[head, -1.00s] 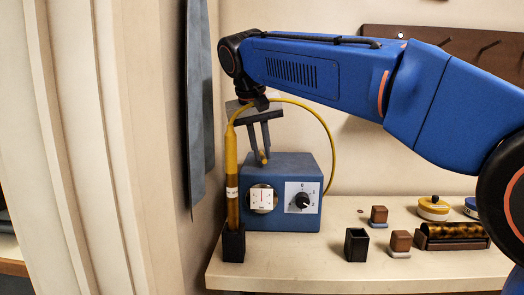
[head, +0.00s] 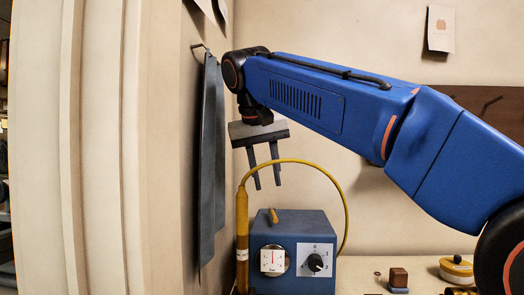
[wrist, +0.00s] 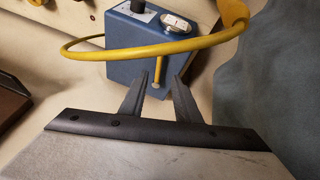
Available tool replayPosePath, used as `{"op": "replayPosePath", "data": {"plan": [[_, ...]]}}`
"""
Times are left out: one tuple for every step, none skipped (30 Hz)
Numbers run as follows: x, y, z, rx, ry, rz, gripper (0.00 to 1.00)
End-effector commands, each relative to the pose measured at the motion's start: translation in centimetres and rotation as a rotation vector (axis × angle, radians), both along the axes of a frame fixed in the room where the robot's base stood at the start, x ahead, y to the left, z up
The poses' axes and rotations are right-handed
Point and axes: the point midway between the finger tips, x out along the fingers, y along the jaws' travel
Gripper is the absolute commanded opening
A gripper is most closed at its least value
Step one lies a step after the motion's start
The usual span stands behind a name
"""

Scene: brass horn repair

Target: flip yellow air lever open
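The yellow air lever (head: 274,215) is a short yellow stick on top of the blue box (head: 318,222). It leans slightly in the head view. My gripper (head: 267,186) is above the lever and apart from it, with its two grey fingers pointing down. The fingers are spread and nothing is between them. In the wrist view the lever (wrist: 157,72) appears in line with the gap between the fingertips (wrist: 159,79), beyond them, against the box (wrist: 125,50).
A yellow hose (head: 343,215) arches from a yellow handpiece (head: 242,235) beside the box and passes close to my gripper. A dark apron (head: 209,150) hangs on the left wall. The box has a dial gauge (head: 273,262) and black knob (head: 315,263).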

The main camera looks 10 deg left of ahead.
Motion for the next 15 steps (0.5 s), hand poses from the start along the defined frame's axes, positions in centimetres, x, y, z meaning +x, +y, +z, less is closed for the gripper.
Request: {"op": "replayPosePath", "data": {"plan": [[-0.4,0.2,1.0,0.002,-0.002,0.001,0.3],[-0.7,0.3,1.5,0.002,-0.001,0.001,0.3],[-1.0,0.4,2.2,0.003,-0.002,0.002,0.3],[-1.2,0.5,2.7,0.003,-0.002,0.002,0.3],[-1.4,0.5,3.1,0.002,-0.002,0.001,0.3],[-1.6,0.6,3.7,0.002,-0.001,0.001,0.3],[-1.8,0.6,4.1,0.003,-0.002,0.0,0.3],[-2.0,0.6,4.5,0.002,-0.002,0.0,0.3],[-2.2,0.7,4.9,0.002,-0.003,0.0,0.3],[-2.3,0.7,5.2,0.002,-0.003,0.0,0.3],[-2.4,0.7,5.5,0.002,-0.002,0.0,0.3],[-2.6,0.8,5.8,0.002,-0.002,0.0,0.3],[-2.7,0.8,6.0,0.001,-0.002,0.001,0.3],[-2.7,0.8,6.1,0.001,-0.001,0.001,0.3],[-2.9,0.8,6.3,0.001,-0.001,0.001,0.3]]}}
